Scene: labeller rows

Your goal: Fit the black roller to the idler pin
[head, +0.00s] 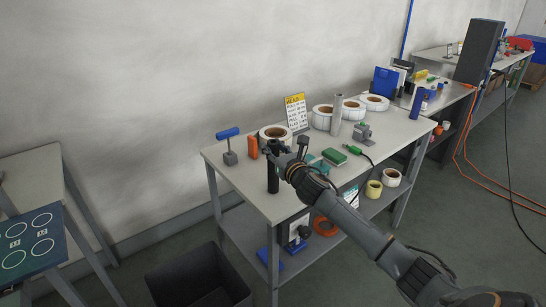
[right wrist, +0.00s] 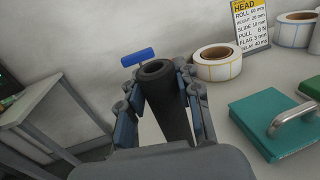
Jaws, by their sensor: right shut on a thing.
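The black roller (head: 273,179) is upright in my right gripper (head: 278,150), near the front left edge of the workbench. In the right wrist view the roller (right wrist: 168,100) stands between the two fingers, its hollow open end towards the camera. My right gripper is shut on it. I cannot make out a bare idler pin for certain. A blue roller (head: 228,133) sits crosswise on a grey stand (head: 230,157) left of the gripper; it also shows beyond the black roller in the right wrist view (right wrist: 138,57). My left gripper is out of view.
Label rolls (head: 322,118), a yellow-headed card (head: 296,112), an orange piece (head: 252,147), a grey upright cylinder (head: 337,114) and a teal block with a handle (right wrist: 270,118) occupy the bench (head: 213,152). A dark bin (head: 198,278) stands on the floor in front.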

